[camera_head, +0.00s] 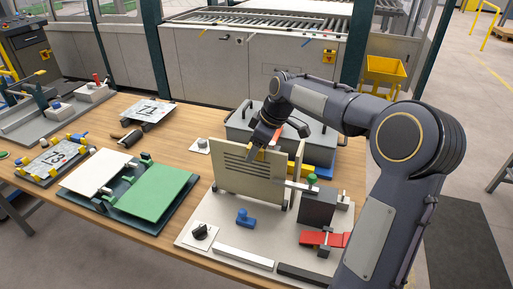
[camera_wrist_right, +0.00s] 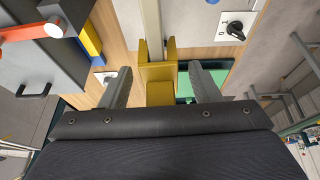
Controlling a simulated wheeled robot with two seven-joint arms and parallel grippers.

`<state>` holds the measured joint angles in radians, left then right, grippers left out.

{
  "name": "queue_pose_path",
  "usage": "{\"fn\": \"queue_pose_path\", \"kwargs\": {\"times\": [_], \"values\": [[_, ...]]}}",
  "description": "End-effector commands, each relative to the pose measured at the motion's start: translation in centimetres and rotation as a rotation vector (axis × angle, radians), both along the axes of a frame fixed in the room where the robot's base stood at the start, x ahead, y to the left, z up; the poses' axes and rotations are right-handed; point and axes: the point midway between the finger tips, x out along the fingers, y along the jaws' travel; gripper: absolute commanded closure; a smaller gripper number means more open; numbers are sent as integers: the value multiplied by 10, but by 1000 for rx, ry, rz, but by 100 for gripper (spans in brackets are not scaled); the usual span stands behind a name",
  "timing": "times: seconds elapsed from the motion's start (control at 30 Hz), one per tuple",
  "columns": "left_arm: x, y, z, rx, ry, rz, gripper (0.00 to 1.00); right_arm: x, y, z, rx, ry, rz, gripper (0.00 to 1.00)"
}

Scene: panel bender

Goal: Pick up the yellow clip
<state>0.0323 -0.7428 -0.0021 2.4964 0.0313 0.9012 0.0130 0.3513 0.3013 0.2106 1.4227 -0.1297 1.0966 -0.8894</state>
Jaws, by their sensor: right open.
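The yellow clip (camera_wrist_right: 160,92) shows in the right wrist view, with its two prongs standing on either side of the edge of a pale upright panel (camera_wrist_right: 151,22). My right gripper (camera_wrist_right: 163,82) is open, with one finger on each side of the clip and a visible gap to each. In the head view my right gripper (camera_head: 264,146) is at the top edge of the beige slotted panel (camera_head: 240,178); it and the arm hide most of the clip there. My left gripper is not in view.
The panel stands on a light base plate (camera_head: 205,259) with a blue knob (camera_head: 244,217), a black rotary switch (camera_head: 200,232) and a red clamp (camera_head: 322,239). A grey lidded box (camera_head: 239,124) stands behind. A green plate (camera_head: 151,194) lies left.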

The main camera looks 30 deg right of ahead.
Motion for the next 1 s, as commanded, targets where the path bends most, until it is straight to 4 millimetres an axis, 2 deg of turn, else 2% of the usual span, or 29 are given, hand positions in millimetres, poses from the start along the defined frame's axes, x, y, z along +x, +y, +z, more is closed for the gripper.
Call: {"fn": "queue_pose_path", "kwargs": {"times": [0.13, 0.47, 0.77, 1.0], "values": [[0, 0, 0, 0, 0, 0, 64, 0, 0, 0, 0, 0, 0, 46], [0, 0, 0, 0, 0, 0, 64, 0, 0, 0, 0, 0, -1, 89], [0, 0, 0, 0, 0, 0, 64, 0, 0, 2, 0, 0, 0, 91], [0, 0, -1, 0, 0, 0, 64, 1, 0, 24, 0, -4, 0, 91]]}}
